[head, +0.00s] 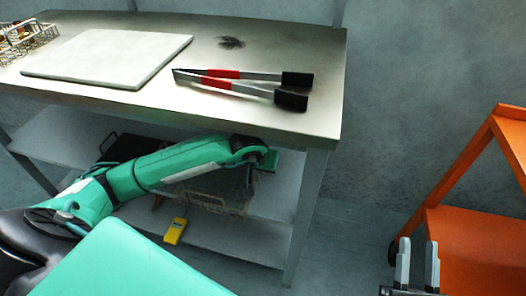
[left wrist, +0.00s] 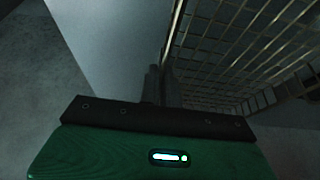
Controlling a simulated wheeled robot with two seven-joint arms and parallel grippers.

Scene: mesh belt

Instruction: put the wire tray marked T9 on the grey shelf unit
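A wire tray (head: 215,190) is on the shelf under the steel table, partly covered by my left arm; no T9 mark is readable. In the left wrist view its mesh (left wrist: 235,50) fills the upper right. My left gripper (left wrist: 161,82) has its fingers close together at the edge of this mesh and appears shut on it; the contact is dark. In the head view those fingers are hidden under the table. My right gripper (head: 416,265) is open and empty at the lower right. No grey shelf unit is clearly identifiable.
The steel table (head: 270,50) carries a white board (head: 105,58), red-handled tongs (head: 240,85) and a wire basket (head: 25,40). A yellow device (head: 175,231) hangs at the lower shelf (head: 245,238). An orange rack (head: 470,235) stands at right. Floor between is clear.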

